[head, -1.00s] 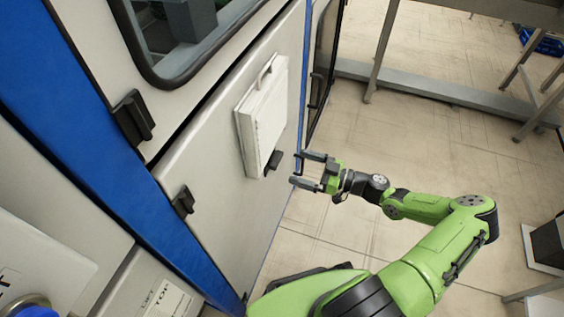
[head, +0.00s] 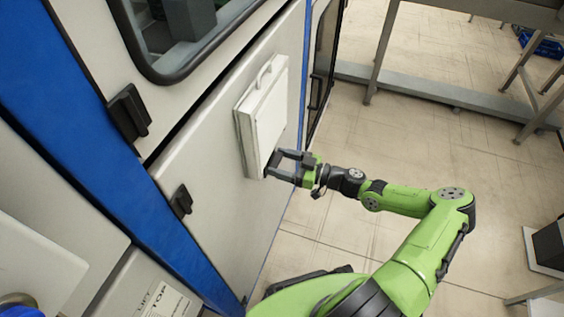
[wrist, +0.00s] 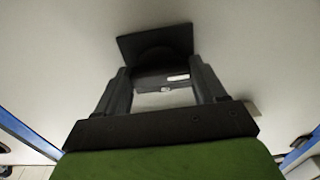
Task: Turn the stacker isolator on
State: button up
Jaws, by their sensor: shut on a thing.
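The black isolator handle (wrist: 155,79) shows in the wrist view between my fingers, with a small pale mark on it and a dark square plate (wrist: 155,41) behind it on the pale panel. My gripper (wrist: 160,70) is shut on this handle, one finger on each side. In the head view my gripper (head: 275,163) reaches the lower right edge of the white box on the cabinet door, and its fingers hide most of the handle. I cannot read the switch position.
The white box (head: 264,112) with a top handle sits on the cabinet door (head: 225,200). Black latches (head: 130,112) stick out along the blue post (head: 75,120). Open tiled floor (head: 430,150) lies right of the cabinet, with grey metal framing (head: 450,95) behind.

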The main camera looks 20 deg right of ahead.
jog(key=shift+m, duration=0.3)
jog(key=m+p, duration=0.2)
jog(key=m, duration=0.6)
jog(key=m+p, duration=0.1)
jog(key=m, duration=0.3)
jog(key=shift+m, duration=0.4)
jog(key=m, duration=0.4)
jog(key=shift+p, duration=0.3)
jog(key=shift+m, duration=0.3)
jog(key=o, duration=1)
jog(key=shift+o, duration=0.2)
